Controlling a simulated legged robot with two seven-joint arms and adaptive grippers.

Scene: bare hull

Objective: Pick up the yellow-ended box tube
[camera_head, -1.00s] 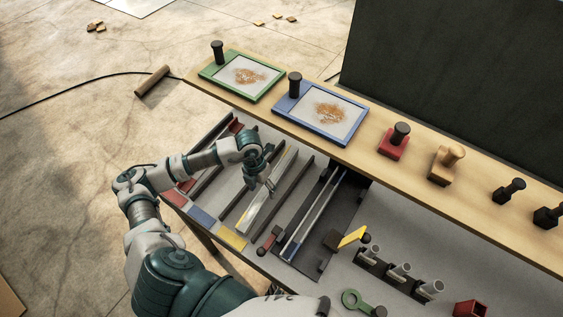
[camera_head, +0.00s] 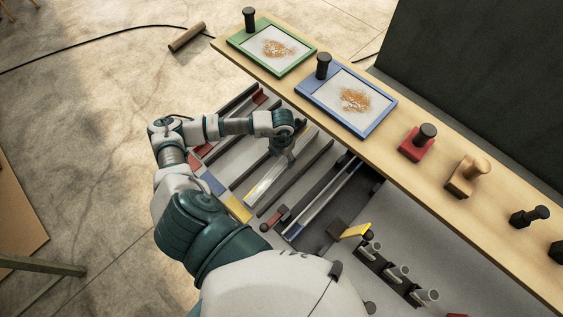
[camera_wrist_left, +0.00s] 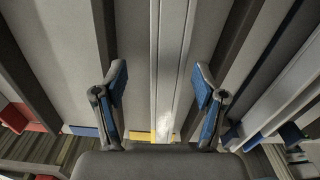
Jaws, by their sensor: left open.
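The box tube (camera_head: 266,181) is a long pale metal bar lying in a slot between dark dividers, with yellow at its near end by the yellow patch (camera_head: 238,208) on the rack edge. In the left wrist view the tube (camera_wrist_left: 172,65) runs up the middle, with yellow at the bottom, partly hidden by the gripper body. My left gripper (camera_head: 290,158) is over the tube, pointing down. Its two blue-padded fingers (camera_wrist_left: 160,90) are open, one on each side of the tube, with gaps between. I cannot tell its exact height above it. My right gripper is not in view.
Dark dividers (camera_head: 296,177) flank the slot. Another pale bar (camera_head: 325,201) lies to the right. A wooden shelf with a green frame (camera_head: 246,40), a blue frame (camera_head: 311,93) and a red stamp (camera_head: 415,148) runs behind. Several grey cylinders (camera_head: 398,273) stand at right.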

